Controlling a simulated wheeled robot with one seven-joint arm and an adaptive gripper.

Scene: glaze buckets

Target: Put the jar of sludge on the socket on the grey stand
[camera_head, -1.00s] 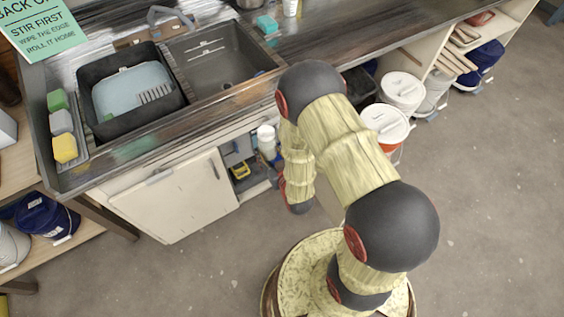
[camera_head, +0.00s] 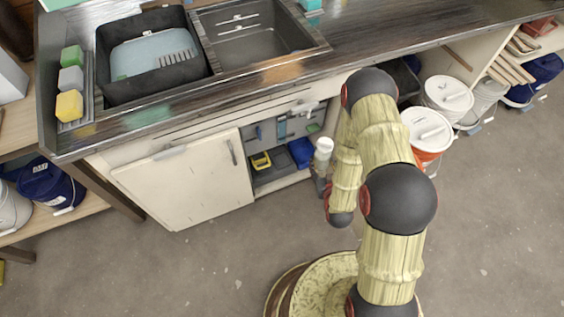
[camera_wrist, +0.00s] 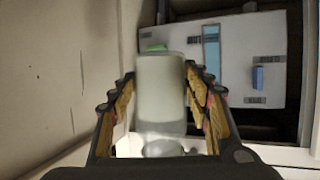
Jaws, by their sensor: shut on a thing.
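My gripper (camera_wrist: 158,80) is shut on a pale, cylindrical jar (camera_wrist: 162,92), with one finger on each side of it. In the head view the jar (camera_head: 323,147) shows its white upper part, held upright at the right end of the open cabinet under the counter. My arm hides part of the gripper there. Behind the jar in the wrist view is a light grey panel (camera_wrist: 232,62) with blue pieces. I cannot make out the socket or tell which part is the grey stand.
The cabinet door (camera_head: 190,185) is at the left of the opening. A yellow item (camera_head: 260,160) and a blue bin (camera_head: 301,152) are inside. White-lidded buckets (camera_head: 447,95) stand under the counter at right. The floor in front is clear.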

